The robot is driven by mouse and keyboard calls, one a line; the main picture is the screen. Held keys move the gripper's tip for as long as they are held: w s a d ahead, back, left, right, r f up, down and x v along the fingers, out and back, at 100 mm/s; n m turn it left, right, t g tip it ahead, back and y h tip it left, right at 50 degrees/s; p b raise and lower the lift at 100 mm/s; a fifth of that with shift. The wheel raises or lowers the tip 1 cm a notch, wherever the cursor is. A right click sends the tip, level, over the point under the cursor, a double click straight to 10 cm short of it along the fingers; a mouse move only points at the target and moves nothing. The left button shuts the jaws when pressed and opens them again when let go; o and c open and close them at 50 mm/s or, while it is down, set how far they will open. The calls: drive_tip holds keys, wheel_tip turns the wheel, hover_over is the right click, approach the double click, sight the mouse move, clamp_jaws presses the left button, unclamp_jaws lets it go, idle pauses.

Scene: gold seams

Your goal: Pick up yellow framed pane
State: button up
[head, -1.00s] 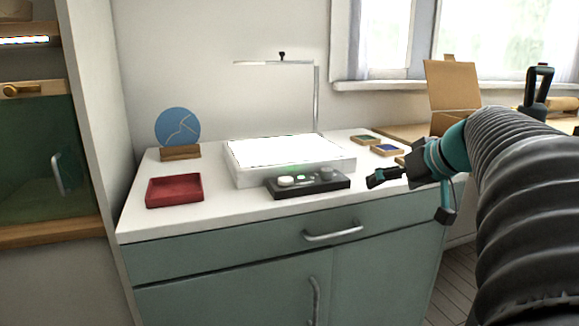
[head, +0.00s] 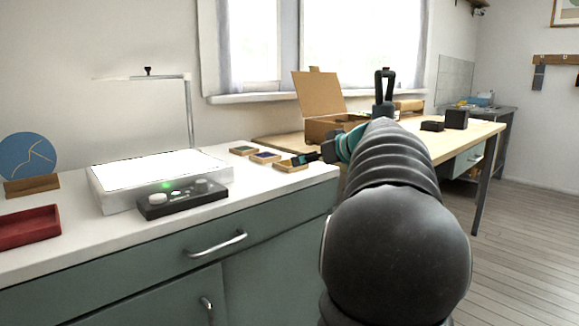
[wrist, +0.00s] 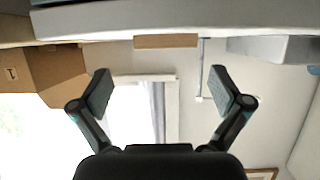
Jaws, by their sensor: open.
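Three small wood-framed panes lie in a row near the right end of the white counter in the head view. The nearest one, which looks yellowish (head: 288,167), lies at the fingers of my gripper (head: 303,160) and is partly hidden by them. The other two are a green pane (head: 243,150) and a blue pane (head: 265,157). In the wrist view my gripper (wrist: 162,91) is open and empty. A wooden frame edge (wrist: 166,41) shows ahead, centred between the spread fingers; its pane colour is hidden.
A lit white light box (head: 160,172) stands left of the panes, with a black button panel (head: 182,199) before it and a lamp arm (head: 188,110) behind. A red tray (head: 28,227) and a blue disc (head: 27,157) are far left. An open cardboard box (head: 325,127) stands behind my gripper.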

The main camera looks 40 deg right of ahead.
sight(287, 161)
drive_tip(key=shift+a+x, duration=0.15)
drive_tip(key=shift+x, duration=1.35)
drive_tip(key=shift+a+x, duration=0.15)
drive_tip(key=shift+x, duration=1.35)
drive_tip(key=shift+s, duration=0.1)
drive_tip(key=c, duration=1.2)
drive_tip(key=shift+r+p, duration=0.3)
drive_tip(key=shift+r, duration=0.2)
drive_tip(key=r, duration=0.2)
drive_tip(key=s+r, duration=0.1)
drive_tip(key=shift+d+r, duration=0.4)
drive_tip(key=s+d+r, duration=0.2)
drive_tip(key=s, duration=0.1)
drive_tip(key=s+d+r+p, duration=0.1)
drive_tip(key=s+r, duration=0.1)
drive_tip(key=s+d+r, duration=0.2)
drive_tip(key=s, duration=0.1)
drive_tip(key=shift+s+d+r, duration=0.1)
drive_tip(key=shift+s+d, duration=0.2)
drive_tip(key=shift+s, duration=0.05)
